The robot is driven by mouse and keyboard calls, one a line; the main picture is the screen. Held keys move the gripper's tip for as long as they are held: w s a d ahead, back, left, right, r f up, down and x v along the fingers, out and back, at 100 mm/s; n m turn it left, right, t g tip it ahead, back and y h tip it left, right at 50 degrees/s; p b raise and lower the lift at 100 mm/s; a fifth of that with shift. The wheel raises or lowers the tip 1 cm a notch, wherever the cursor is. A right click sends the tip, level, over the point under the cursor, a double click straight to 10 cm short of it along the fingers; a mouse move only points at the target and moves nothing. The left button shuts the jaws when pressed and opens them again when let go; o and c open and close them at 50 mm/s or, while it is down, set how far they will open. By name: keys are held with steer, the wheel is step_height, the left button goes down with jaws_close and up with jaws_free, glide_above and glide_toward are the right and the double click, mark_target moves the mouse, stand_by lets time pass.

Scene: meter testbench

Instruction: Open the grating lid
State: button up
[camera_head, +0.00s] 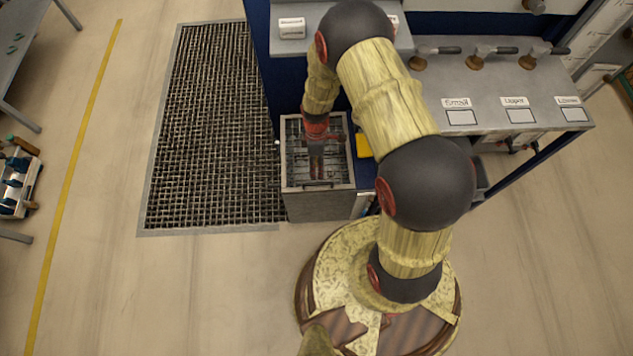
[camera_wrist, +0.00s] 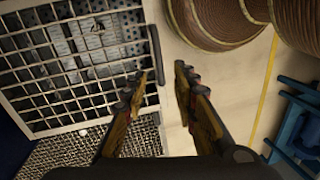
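The grating lid (camera_head: 298,160) is a metal mesh in a grey frame on top of a box beside the blue bench. It lies flat and looks closed. In the wrist view the lid (camera_wrist: 50,80) fills the upper left, with pale objects visible beneath its bars. Its dark bar handle (camera_wrist: 155,50) runs along the edge nearest my gripper, and the handle (camera_head: 318,184) is at the box's front edge in the head view. My gripper (camera_wrist: 160,72) is open, its two fingers apart, with the handle showing between and beyond the fingertips. Contact cannot be told. My gripper (camera_head: 317,172) points down over the lid's front part.
A large floor grating (camera_head: 205,120) lies left of the box. The bench (camera_head: 510,90) with labels and knobs stands to the right. A yellow block (camera_head: 363,146) is right beside the box. Open floor (camera_head: 220,290) lies in front.

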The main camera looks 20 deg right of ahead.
steer(key=n, duration=0.1)
steer(key=b, duration=0.3)
glide_above(317, 180)
steer(key=s, duration=0.3)
steer(key=f, duration=0.5)
steer(key=a+f, duration=0.1)
steer(key=f, duration=0.1)
steer(key=shift+w+f, duration=0.2)
steer(key=shift+f, duration=0.2)
steer(key=shift+c, duration=0.3)
jaws_close()
